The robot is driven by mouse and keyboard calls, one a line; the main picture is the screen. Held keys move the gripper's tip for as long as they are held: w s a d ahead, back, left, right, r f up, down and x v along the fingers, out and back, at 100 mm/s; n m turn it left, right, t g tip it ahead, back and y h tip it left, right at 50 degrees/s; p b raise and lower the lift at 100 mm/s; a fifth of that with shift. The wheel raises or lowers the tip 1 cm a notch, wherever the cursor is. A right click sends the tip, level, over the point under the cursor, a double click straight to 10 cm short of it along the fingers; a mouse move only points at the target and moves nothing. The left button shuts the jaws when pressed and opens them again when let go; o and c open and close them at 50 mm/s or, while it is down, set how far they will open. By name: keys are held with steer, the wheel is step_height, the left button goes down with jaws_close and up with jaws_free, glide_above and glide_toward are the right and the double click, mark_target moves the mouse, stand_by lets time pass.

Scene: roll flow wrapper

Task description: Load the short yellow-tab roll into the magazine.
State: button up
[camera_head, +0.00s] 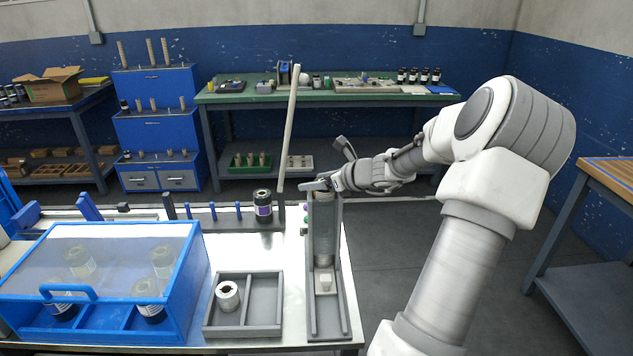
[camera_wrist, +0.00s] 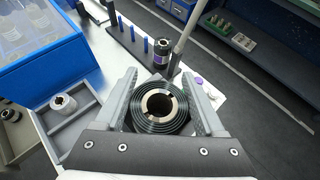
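My gripper (camera_head: 318,186) is at the top of the tall grey magazine (camera_head: 343,290) at the table's right edge. In the wrist view my gripper (camera_wrist: 160,85) has its two fingers on either side of a dark wound roll (camera_wrist: 160,122) with a pale hollow core. I cannot tell whether the fingers press on it, or whether it sits in the magazine. A greyish cylinder (camera_head: 325,238) shows upright in the magazine above a small pale block (camera_head: 324,283). No yellow tab is legible on any roll.
A grey two-part tray (camera_head: 263,330) holds a pale roll (camera_head: 228,295). A blue case (camera_head: 190,290) with a clear lid holds several rolls. A dark purple-labelled roll (camera_head: 263,205) stands behind, near a tall leaning pale rod (camera_head: 290,120). The floor right of the table is clear.

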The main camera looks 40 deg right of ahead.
steer(key=o, duration=0.4)
steer(key=shift+s, duration=0.1)
steer(key=p+v, duration=0.2)
steer(key=v, duration=1.5)
steer(key=shift+s, duration=0.1)
